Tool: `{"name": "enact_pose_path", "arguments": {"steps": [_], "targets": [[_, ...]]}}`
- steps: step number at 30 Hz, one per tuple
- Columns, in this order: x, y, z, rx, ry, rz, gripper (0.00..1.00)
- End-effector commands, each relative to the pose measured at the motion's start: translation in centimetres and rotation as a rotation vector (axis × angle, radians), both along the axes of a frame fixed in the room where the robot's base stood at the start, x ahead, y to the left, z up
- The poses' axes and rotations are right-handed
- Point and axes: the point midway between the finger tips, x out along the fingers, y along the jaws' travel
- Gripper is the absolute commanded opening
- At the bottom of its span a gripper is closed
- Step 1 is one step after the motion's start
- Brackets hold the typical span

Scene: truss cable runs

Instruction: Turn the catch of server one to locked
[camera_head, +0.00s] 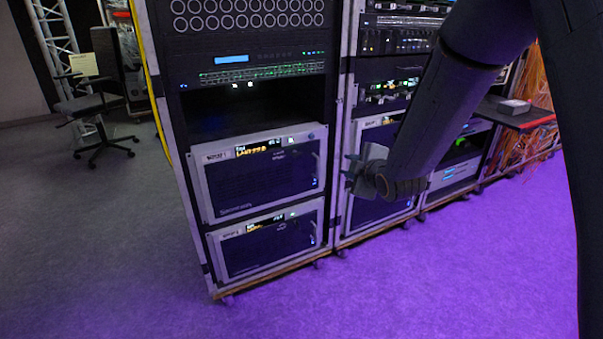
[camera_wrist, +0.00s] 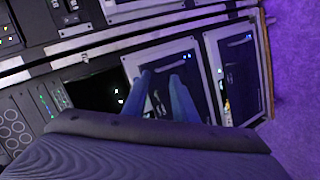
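Two silver-framed servers sit low in the left rack, an upper server (camera_head: 262,178) and a lower server (camera_head: 268,244). Which one is server one I cannot read. A small round knob (camera_head: 311,136) shows at the upper right of the upper server; whether it is the catch, and how it is turned, I cannot tell. My gripper (camera_head: 349,170) is to the right of the upper server, in front of the neighbouring rack, apart from the knob. In the wrist view my gripper (camera_wrist: 162,92) has its two blue fingers spread with nothing between them, in front of the upper server (camera_wrist: 150,58).
An empty dark bay (camera_head: 225,112) is above the upper server. Another silver-framed unit (camera_head: 372,208) stands behind my gripper. A shelf (camera_head: 510,117) juts out at the right, near orange cables (camera_head: 535,80). The purple-lit floor (camera_head: 400,290) before the racks is clear. A chair (camera_head: 95,103) stands far left.

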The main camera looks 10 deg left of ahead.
Motion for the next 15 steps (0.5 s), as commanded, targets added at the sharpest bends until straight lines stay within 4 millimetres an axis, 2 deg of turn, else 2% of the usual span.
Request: {"name": "enact_pose_path", "arguments": {"steps": [1, 6, 10, 15], "targets": [[1.1, 2.0, -1.9, -0.018, -0.073, 0.058, 0.25], [2.7, 7.5, -3.5, -0.067, -0.330, 0.211, 0.25], [2.8, 10.0, -4.0, -0.085, -0.463, 0.274, 0.25], [2.9, 11.3, -4.0, -0.093, -0.533, 0.301, 0.25]]}}
